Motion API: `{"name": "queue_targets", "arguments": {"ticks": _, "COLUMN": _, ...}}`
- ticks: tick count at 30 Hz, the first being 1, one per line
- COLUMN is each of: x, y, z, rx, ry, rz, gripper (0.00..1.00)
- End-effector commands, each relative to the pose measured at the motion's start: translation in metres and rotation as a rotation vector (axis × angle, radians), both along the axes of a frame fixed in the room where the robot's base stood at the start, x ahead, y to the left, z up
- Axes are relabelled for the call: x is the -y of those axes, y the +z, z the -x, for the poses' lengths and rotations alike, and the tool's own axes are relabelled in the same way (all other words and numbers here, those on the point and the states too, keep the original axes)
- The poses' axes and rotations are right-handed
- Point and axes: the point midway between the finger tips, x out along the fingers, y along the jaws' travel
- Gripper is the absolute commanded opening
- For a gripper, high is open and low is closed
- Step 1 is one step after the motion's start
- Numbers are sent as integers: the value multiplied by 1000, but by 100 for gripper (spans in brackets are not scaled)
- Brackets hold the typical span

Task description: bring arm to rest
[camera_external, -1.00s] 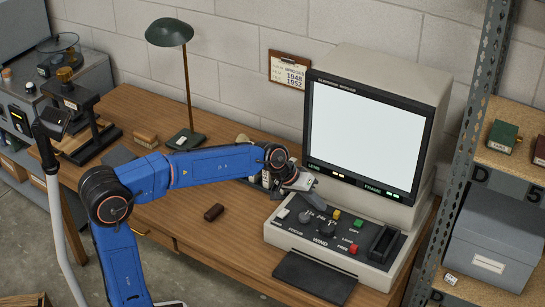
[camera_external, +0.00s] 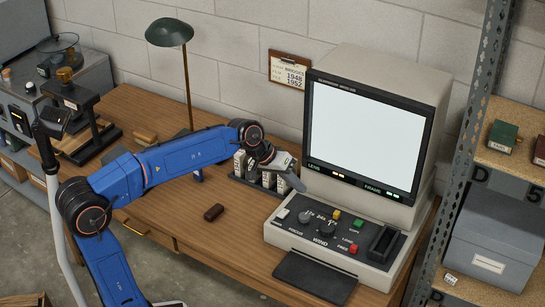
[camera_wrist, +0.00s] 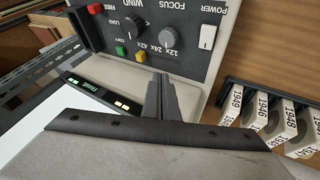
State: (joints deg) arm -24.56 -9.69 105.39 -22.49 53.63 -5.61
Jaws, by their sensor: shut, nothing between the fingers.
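My blue arm reaches over the wooden desk (camera_external: 190,240) from the lower left in the external view. My gripper (camera_external: 298,186) is shut and empty, above the desk just left of the microfilm reader (camera_external: 372,130). In the wrist view the closed fingers of my gripper (camera_wrist: 161,95) point toward the reader's control panel (camera_wrist: 150,35), apart from it as far as I can tell.
A rack of year-labelled boxes (camera_wrist: 285,125) stands beside the reader, partly behind my gripper in the external view. A green lamp (camera_external: 169,33) stands behind. A metal shelf (camera_external: 478,130) is at right.

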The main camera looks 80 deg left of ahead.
Motion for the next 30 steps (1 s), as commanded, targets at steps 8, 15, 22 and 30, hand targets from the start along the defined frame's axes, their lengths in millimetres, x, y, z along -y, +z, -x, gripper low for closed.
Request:
{"name": "queue_targets", "arguments": {"ticks": 8, "x": 23, "y": -8, "z": 22, "rx": -15, "ry": -40, "rz": -24, "gripper": 0}}
{"name": "queue_targets", "arguments": {"ticks": 15, "x": 87, "y": -45, "z": 99, "rx": -72, "ry": -173, "rz": -112, "gripper": 0}}
{"name": "queue_targets", "arguments": {"ticks": 22, "x": 132, "y": -92, "z": 182, "rx": -121, "ry": -310, "rz": -209, "gripper": 0}}
{"name": "queue_targets", "arguments": {"ticks": 30, "x": 160, "y": -158, "z": 274, "rx": -168, "ry": -469, "rz": -327, "gripper": 0}}
